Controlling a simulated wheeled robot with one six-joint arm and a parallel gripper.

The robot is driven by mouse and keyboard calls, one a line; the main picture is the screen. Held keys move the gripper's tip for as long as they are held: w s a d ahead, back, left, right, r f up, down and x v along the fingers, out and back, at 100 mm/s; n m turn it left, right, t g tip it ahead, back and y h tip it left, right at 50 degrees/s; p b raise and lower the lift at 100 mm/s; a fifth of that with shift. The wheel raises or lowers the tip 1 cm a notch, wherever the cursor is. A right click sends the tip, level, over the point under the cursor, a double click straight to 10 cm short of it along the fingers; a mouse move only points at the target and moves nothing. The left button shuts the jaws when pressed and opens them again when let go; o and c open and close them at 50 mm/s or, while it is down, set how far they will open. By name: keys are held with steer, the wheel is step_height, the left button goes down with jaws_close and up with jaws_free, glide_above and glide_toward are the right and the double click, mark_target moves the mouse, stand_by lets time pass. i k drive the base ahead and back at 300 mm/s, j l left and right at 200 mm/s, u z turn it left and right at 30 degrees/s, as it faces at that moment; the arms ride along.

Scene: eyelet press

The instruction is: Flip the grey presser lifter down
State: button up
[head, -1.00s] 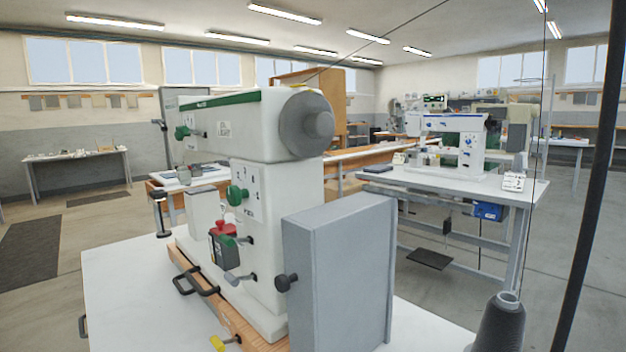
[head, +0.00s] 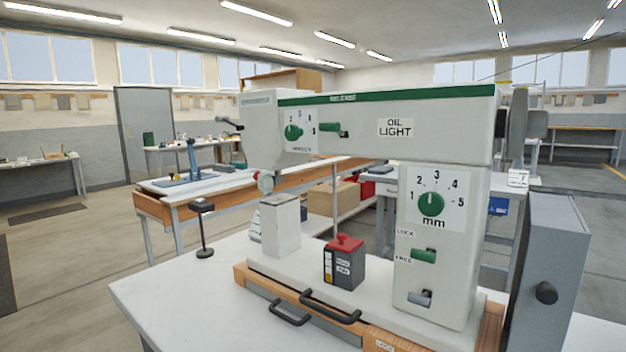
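The white machine (head: 445,130) with a green stripe stands on a wooden base on a white table. A small grey lever (head: 420,298) sticks out low on its column, below a green lever (head: 424,256) beside the words LOCK and FREE. A dark grey lever (head: 229,123) juts out left from the end of the machine's head. No label marks either grey lever as the presser lifter, so I cannot tell which it is. My gripper is not in view.
A dark box with a red top (head: 344,262), black handles (head: 330,306) and a grey cabinet (head: 552,270) crowd the machine's front and right. A small black stand (head: 203,228) is at left. The white table (head: 185,290) is bare at front left.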

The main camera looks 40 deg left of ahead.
mark_target(218, 119)
steer(key=j+z, duration=0.1)
steer(key=j, duration=0.75)
steer(key=k+j+z, duration=0.15)
steer(key=j, duration=0.65)
steer(key=j+z, duration=0.1)
steer(key=j, duration=0.75)
steer(key=i+j+z, duration=0.1)
steer(key=j, duration=0.85)
steer(key=j+z, duration=0.1)
steer(key=j, duration=0.85)
steer(key=i, duration=0.05)
